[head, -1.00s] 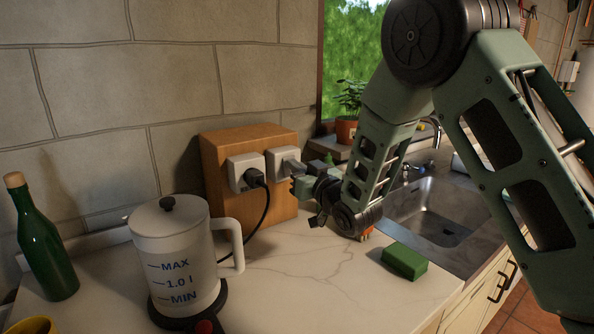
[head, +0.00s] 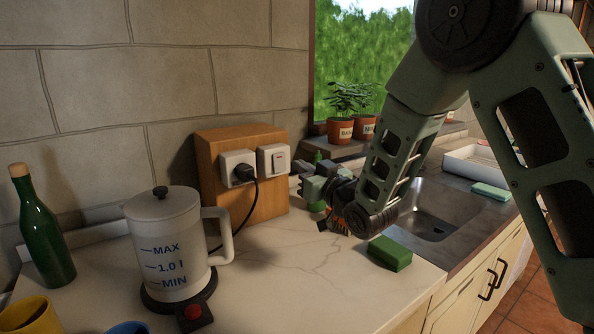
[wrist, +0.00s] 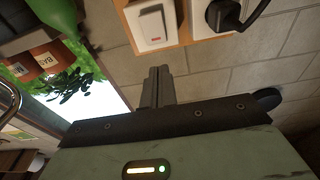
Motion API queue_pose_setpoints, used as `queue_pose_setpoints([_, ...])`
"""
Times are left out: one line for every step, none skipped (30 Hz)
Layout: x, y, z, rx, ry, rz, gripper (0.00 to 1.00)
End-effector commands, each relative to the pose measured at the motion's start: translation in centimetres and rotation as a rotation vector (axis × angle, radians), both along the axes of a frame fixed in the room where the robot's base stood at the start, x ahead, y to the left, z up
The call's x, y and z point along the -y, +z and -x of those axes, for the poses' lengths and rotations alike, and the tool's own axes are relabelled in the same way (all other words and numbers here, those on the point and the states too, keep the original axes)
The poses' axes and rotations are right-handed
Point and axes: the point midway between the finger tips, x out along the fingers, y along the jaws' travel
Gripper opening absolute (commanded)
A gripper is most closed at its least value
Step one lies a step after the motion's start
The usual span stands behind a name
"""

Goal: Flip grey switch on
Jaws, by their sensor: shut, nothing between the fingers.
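The switch (head: 273,158) is a pale grey-white plate with a rocker, on the right part of a wooden block (head: 207,165) against the wall. It also shows in the wrist view (wrist: 152,25), with a red mark on the rocker. My gripper (head: 301,172) is just right of and a little below the switch in the head view, apart from it. In the wrist view my fingers (wrist: 160,72) are shut together and empty, with a gap between their tips and the switch plate. I cannot tell the rocker's tilt for sure.
A socket (head: 238,168) with a black plug and cable sits left of the switch. A white kettle (head: 165,240) stands on a black base with a red button (head: 194,312). A green sponge (head: 390,252) lies near the sink (head: 440,208). A green bottle (head: 42,235) stands left.

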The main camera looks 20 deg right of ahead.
Motion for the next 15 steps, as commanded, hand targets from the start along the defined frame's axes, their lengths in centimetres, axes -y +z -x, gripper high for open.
queue_pose_setpoints([0.2, -0.1, 0.7, 0.000, 0.000, -0.001, 0.00])
queue_pose_setpoints([0.4, 0.0, 1.1, 0.000, 0.000, -0.001, 0.00])
queue_pose_setpoints([0.6, 0.1, 1.7, 0.000, 0.000, -0.001, 0.00])
queue_pose_setpoints([0.7, 0.1, 2.2, 0.000, 0.000, -0.001, 0.00])
queue_pose_setpoints([0.9, 0.2, 2.6, 0.000, -0.001, -0.001, 0.00])
queue_pose_setpoints([1.1, 0.2, 3.3, 0.000, -0.001, -0.001, 0.00])
queue_pose_setpoints([1.2, 0.3, 3.7, 0.001, -0.001, -0.001, 0.00])
queue_pose_setpoints([1.4, 0.4, 4.1, 0.001, -0.002, -0.001, 0.00])
queue_pose_setpoints([1.5, 0.4, 4.5, 0.000, -0.001, -0.001, 0.00])
queue_pose_setpoints([1.6, 0.5, 4.8, 0.001, -0.001, -0.001, 0.00])
queue_pose_setpoints([1.7, 0.5, 5.1, 0.000, 0.000, 0.000, 0.00])
queue_pose_setpoints([1.8, 0.6, 5.3, 0.000, 0.000, 0.000, 0.00])
queue_pose_setpoints([1.8, 0.6, 5.5, -0.001, 0.000, 0.000, 0.00])
queue_pose_setpoints([1.8, 0.6, 5.6, -0.001, 0.001, 0.000, 0.00])
queue_pose_setpoints([1.8, 0.7, 5.7, -0.001, 0.001, 0.000, 0.00])
